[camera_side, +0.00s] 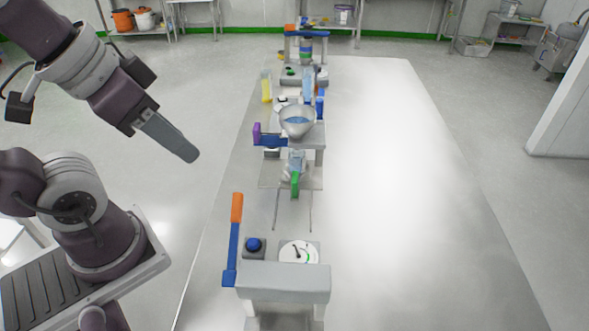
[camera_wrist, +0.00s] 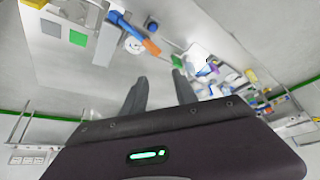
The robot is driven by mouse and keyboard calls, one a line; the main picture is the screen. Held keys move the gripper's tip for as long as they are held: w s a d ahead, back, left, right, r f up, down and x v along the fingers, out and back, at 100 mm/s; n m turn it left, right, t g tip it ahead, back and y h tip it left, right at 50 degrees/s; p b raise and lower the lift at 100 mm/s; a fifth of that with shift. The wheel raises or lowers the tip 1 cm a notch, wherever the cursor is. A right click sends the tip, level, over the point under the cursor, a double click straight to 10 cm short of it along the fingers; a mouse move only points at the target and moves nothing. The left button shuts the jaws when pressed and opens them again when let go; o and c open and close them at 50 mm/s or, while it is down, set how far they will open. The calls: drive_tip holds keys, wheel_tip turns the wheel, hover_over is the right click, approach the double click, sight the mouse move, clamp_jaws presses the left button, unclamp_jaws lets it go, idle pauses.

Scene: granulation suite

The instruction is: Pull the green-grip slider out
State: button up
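The green-grip slider (camera_side: 295,184) is at the front of the middle station, under the hopper, with its green grip facing the near end of the table. Two thin dark rails run from the station's base towards the near end. In the wrist view a small green piece beside the right finger may be this grip, but it is too small to be sure. My gripper (camera_side: 189,156) is raised at the left, clear of the table and apart from the slider. In the wrist view my gripper (camera_wrist: 159,86) has its fingers apart with nothing between them.
A grey hopper (camera_side: 297,127) and a purple-grip lever (camera_side: 257,133) are at the middle station. Nearer stand an orange-grip blue lever (camera_side: 236,210), a blue button (camera_side: 254,244) and a white dial (camera_side: 299,254). The table's right side (camera_side: 400,190) is clear.

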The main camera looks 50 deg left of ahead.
drive_tip(key=shift+o, duration=0.2)
drive_tip(key=m+g, duration=0.6)
drive_tip(key=m, duration=2)
hover_over(295, 177)
wheel_tip(295, 177, down, 20)
drive_tip(key=shift+a+f, duration=0.1)
drive_tip(key=shift+f, duration=0.15)
drive_tip(key=shift+m, duration=0.5)
wheel_tip(295, 177, down, 8)
drive_tip(key=shift+r, duration=0.1)
clamp_jaws()
